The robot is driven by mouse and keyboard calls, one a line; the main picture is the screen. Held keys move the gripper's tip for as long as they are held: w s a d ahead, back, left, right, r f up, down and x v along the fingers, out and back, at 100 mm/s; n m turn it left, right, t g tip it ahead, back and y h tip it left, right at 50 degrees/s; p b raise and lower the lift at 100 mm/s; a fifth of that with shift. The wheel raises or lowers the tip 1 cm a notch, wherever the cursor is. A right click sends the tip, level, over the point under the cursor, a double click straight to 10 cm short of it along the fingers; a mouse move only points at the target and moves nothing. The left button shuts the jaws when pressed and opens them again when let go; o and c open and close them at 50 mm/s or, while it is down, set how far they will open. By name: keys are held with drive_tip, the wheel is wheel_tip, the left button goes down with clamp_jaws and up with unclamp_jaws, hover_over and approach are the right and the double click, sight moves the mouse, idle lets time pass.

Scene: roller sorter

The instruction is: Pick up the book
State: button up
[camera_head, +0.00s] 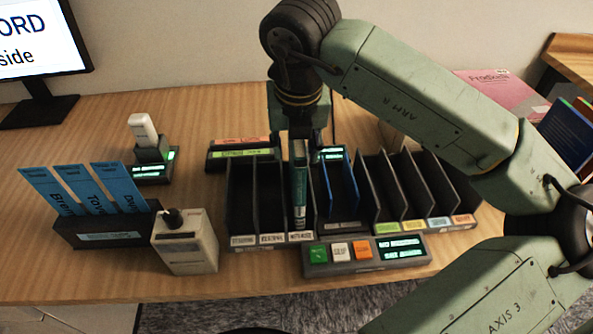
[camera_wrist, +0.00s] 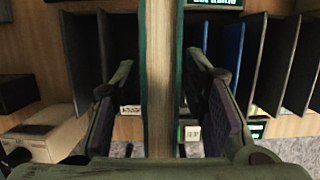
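A thin teal book (camera_head: 299,185) with a pale label low on its spine stands upright in a slot of the black sorter (camera_head: 243,205). In the wrist view the book (camera_wrist: 160,85) runs up the middle, its pale page edges between two teal covers. My gripper (camera_head: 300,135) is over the book's top, pointing down. In the wrist view my gripper (camera_wrist: 160,68) is open, with one finger on each side of the book and a narrow gap showing on both sides. The fingers' lower reach is partly hidden in the head view.
Dark dividers stand close on both sides, with a thin blue item (camera_head: 342,185) just right. A button panel (camera_head: 365,255) is in front. A pink book (camera_head: 497,88) lies behind my arm.

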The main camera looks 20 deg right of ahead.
drive_tip(key=shift+f+b, duration=0.1)
drive_tip(key=shift+b, duration=0.2)
drive_tip(key=shift+c, duration=0.4)
clamp_jaws()
idle(0.3)
idle(0.6)
